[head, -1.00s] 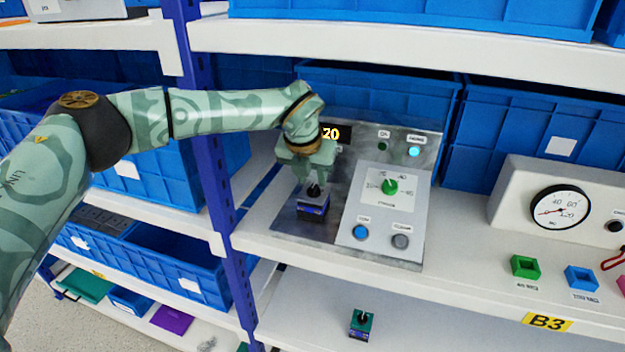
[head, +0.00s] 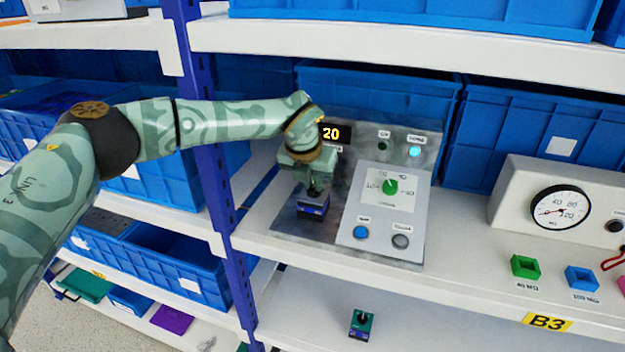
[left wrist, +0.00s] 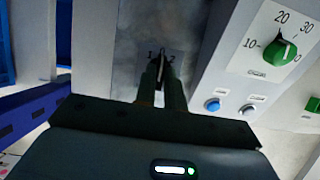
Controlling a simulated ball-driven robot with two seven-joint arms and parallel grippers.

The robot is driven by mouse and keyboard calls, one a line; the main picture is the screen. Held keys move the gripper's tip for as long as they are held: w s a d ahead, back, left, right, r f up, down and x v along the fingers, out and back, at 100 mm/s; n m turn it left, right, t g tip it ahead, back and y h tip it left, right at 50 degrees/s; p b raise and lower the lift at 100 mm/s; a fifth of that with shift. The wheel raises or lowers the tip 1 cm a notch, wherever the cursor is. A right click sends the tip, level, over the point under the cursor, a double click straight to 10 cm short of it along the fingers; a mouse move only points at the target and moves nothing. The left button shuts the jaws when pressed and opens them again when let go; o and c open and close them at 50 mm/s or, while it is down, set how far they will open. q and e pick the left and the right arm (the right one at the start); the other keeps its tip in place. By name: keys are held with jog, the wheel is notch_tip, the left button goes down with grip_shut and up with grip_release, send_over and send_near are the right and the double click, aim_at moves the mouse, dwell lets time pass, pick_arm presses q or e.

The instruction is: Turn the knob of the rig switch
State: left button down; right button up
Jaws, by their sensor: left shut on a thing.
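The rig's sloped metal panel (head: 350,165) stands on the middle shelf. My left gripper (head: 315,189) is at the panel's left part, pointing at it. In the left wrist view my left gripper (left wrist: 161,76) has its two fingers shut on a small dark knob (left wrist: 161,60), with small number marks such as 1 and 2 beside it. The knob is mostly covered by the fingers, so its exact angle is hard to tell. My right gripper is not in view.
A green dial knob (head: 391,186), also in the wrist view (left wrist: 285,50), sits to the right on a white plate, above a blue button (head: 361,232) and a grey button (head: 400,241). The display (head: 334,133) reads 20. A gauge box (head: 560,205) stands farther right; a blue post (head: 205,150) is left.

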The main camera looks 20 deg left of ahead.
pick_arm(q)
jog(key=shift+a+r+m+h+p, duration=0.15)
jog(key=shift+m+h+p, duration=0.45)
jog(key=shift+m, duration=0.6)
jog(key=m+p, duration=0.1)
jog(key=m, duration=0.1)
jog(key=shift+w+a+m+h, duration=0.1)
jog(key=shift+a+m+h, duration=0.05)
jog(key=shift+m+h, duration=0.2)
jog(key=m+g+h, duration=0.1)
jog(key=m, duration=0.2)
jog(key=shift+w, duration=0.1)
jog(key=shift+m, duration=0.25)
jog(key=shift+a, duration=0.1)
jog(key=c, duration=1.5)
grip_release()
